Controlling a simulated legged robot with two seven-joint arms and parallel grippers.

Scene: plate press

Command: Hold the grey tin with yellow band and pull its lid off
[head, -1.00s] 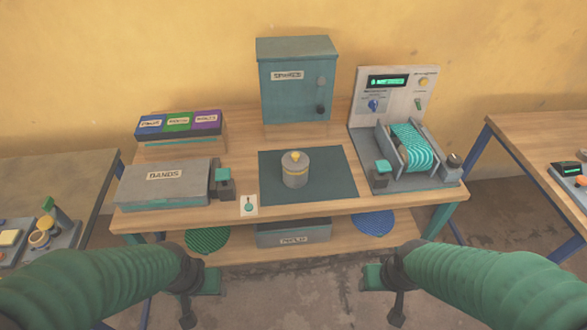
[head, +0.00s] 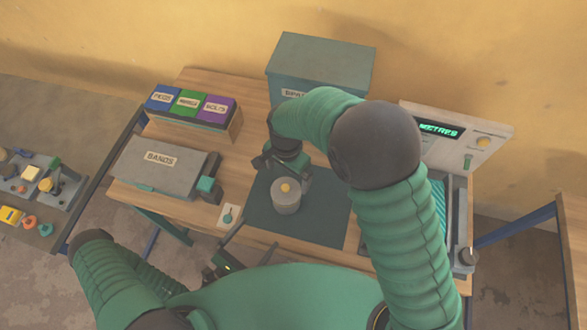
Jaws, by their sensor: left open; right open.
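The grey tin (head: 286,200) stands upright on the dark green mat (head: 325,220), its lid on top with a yellow knob (head: 286,188). Its yellow band is hard to make out from this angle. My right gripper (head: 281,170) is open and empty at the tin's far side, pointing down, with its fingers just behind the lid in the picture. I cannot tell whether it touches the tin. My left gripper (head: 226,258) is open and low at the table's front edge, in front and to the left of the tin, partly hidden by my own body.
A grey box marked BANDS (head: 160,165) and a rack of coloured boxes (head: 190,108) stand left. A teal cabinet (head: 320,62) stands behind, partly covered by my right arm. A machine with a display (head: 455,135) is at right. A small card (head: 229,216) lies beside the mat.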

